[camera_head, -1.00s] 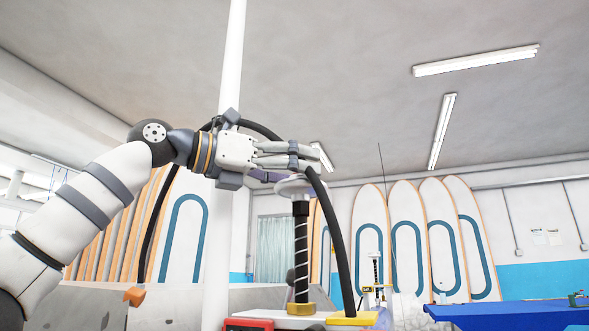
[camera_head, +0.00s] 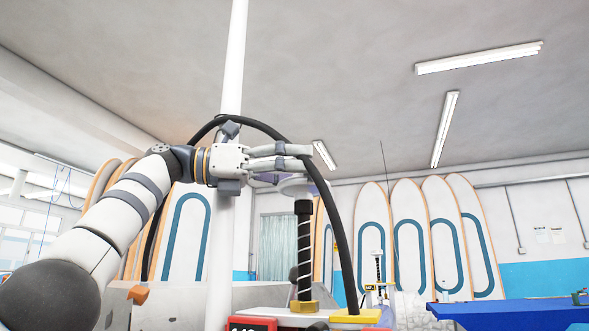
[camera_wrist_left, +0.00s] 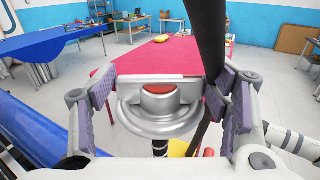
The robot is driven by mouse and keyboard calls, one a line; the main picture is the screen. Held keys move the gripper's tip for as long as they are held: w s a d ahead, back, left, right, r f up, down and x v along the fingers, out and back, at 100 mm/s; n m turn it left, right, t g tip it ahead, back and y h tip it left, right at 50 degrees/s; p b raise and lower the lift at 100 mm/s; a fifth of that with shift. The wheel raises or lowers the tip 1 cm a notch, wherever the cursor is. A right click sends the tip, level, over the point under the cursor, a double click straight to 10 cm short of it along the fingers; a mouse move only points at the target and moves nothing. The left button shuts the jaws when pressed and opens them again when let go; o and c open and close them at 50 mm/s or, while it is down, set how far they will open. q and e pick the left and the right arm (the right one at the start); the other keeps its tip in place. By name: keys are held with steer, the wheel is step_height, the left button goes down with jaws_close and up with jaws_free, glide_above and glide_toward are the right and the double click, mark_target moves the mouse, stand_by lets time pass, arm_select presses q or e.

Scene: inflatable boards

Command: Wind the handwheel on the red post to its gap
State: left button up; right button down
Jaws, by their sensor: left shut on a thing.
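The handwheel (camera_head: 297,189) is a pale grey disc on top of an upright dark post with a white spiral (camera_head: 304,255). The post stands in a brass-coloured collar (camera_head: 304,307). In the left wrist view the handwheel (camera_wrist_left: 158,126) shows a round rim and a red centre. My left gripper (camera_head: 300,166) reaches in from the left at wheel height and is shut on the handwheel. Its purple-padded fingers show on both sides of the wheel in the wrist view (camera_wrist_left: 168,90). The exact finger contact is hard to see. My right gripper is out of view.
A black hose (camera_head: 338,240) arches over my left gripper and comes down right of the post. A red-framed display (camera_head: 251,324) sits low in front, its digits cut off. A blue table (camera_head: 510,311) is at right. Boards (camera_head: 408,240) stand along the back wall.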

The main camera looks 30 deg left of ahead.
arm_select(q)
steer(key=shift+s+a+r, duration=0.1)
steer(key=shift+r, duration=0.1)
steer(key=o, duration=1.2)
steer(key=shift+c, duration=0.2)
steer(key=shift+f, duration=0.1)
steer(key=shift+f, duration=0.1)
